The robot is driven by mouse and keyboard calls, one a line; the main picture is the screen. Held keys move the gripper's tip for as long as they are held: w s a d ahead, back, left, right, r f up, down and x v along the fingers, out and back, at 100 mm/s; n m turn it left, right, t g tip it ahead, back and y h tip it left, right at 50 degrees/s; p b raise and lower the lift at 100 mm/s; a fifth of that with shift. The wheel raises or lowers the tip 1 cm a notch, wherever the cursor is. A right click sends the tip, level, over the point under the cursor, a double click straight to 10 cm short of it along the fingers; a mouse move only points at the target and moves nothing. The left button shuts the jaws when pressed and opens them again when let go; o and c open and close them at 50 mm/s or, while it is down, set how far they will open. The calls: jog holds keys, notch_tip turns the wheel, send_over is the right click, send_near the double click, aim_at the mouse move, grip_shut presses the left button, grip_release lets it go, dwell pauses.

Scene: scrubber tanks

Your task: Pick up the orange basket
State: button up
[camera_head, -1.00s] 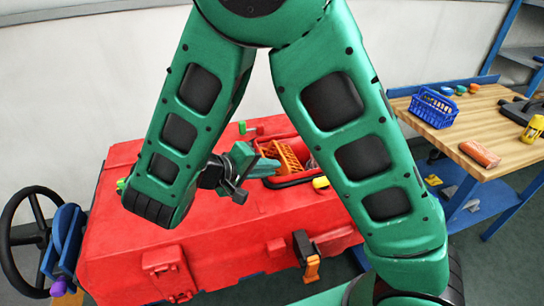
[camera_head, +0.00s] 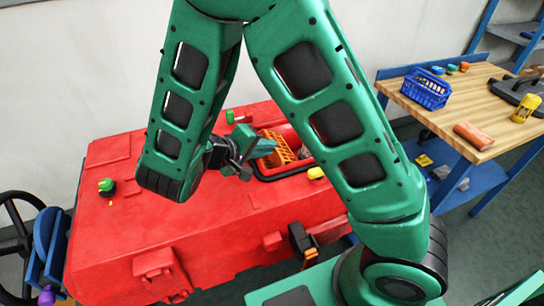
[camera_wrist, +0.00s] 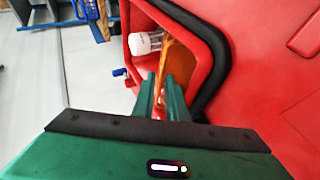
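The orange basket (camera_head: 277,149) sits inside an open recess in the top of the red machine (camera_head: 230,205). In the head view my gripper (camera_head: 257,144) is just left of the basket, its fingers pointing toward it. In the wrist view the fingers of my gripper (camera_wrist: 163,85) stand apart with a gap between them, and nothing is clearly held. The orange basket (camera_wrist: 173,52) shows beyond the fingertips, partly hidden by them. Whether the fingers touch the basket cannot be told.
The recess has a raised red rim with a black edge (camera_wrist: 213,60). A white item (camera_wrist: 145,43) lies beside the basket. A wooden bench (camera_head: 440,110) at the right holds a blue basket (camera_head: 426,90) and other things. A black steering wheel (camera_head: 15,240) is at the left.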

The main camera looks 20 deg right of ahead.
jog(key=shift+s+x, duration=0.1)
jog(key=shift+x, duration=1.2)
jog(key=shift+s+x, duration=0.15)
jog(key=shift+x, duration=1.15)
jog(key=shift+f, duration=0.15)
grip_shut()
